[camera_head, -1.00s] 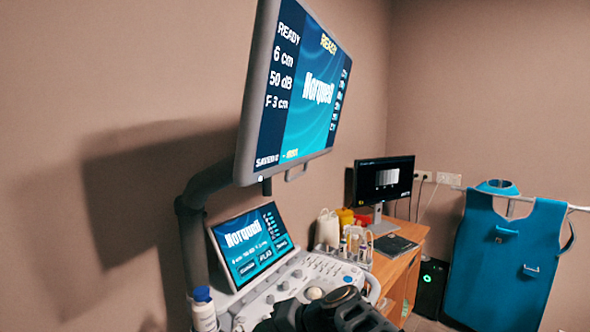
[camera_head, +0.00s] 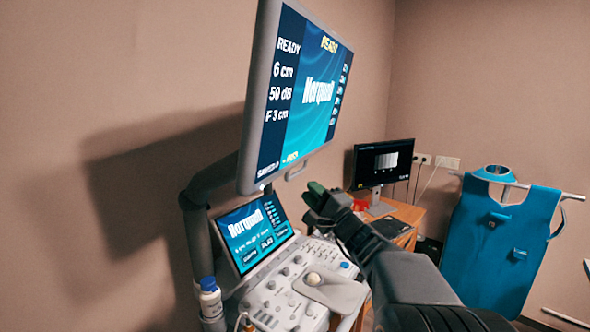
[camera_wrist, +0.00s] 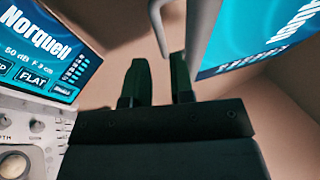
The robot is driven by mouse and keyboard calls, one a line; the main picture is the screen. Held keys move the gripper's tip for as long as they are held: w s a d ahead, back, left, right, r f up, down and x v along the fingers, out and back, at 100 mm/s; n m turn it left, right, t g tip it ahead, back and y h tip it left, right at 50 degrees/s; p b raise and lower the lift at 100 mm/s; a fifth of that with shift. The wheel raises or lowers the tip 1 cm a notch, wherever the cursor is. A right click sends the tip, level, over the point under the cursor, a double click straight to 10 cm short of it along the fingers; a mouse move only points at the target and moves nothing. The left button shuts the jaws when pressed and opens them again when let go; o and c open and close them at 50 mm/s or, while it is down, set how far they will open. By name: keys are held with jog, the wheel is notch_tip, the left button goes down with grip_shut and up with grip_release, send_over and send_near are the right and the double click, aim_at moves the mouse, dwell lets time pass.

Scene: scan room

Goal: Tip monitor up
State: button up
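The large monitor (camera_head: 312,95) hangs on its grey arm above the ultrasound console, its lit screen turned to the right. A small pale handle (camera_head: 297,172) sticks out under its lower edge. My gripper (camera_head: 316,190) is just below and to the right of that handle, pointing up and left. In the wrist view, my gripper (camera_wrist: 158,80) shows two dark green fingers apart with nothing held between them. The monitor's screen (camera_wrist: 255,35) fills the upper right there. I cannot tell whether anything touches.
The console's touch screen (camera_head: 255,235) and control panel (camera_head: 285,290) lie below my gripper. A capped bottle (camera_head: 210,300) stands at the console's left. A desk monitor (camera_head: 383,163) and a blue apron on a rack (camera_head: 500,240) are at the right.

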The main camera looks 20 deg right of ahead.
aim_at(294, 175)
jog(key=p+x, duration=0.3)
jog(key=x, duration=0.5)
jog(key=shift+a, duration=0.1)
jog(key=shift+f, duration=0.1)
grip_shut()
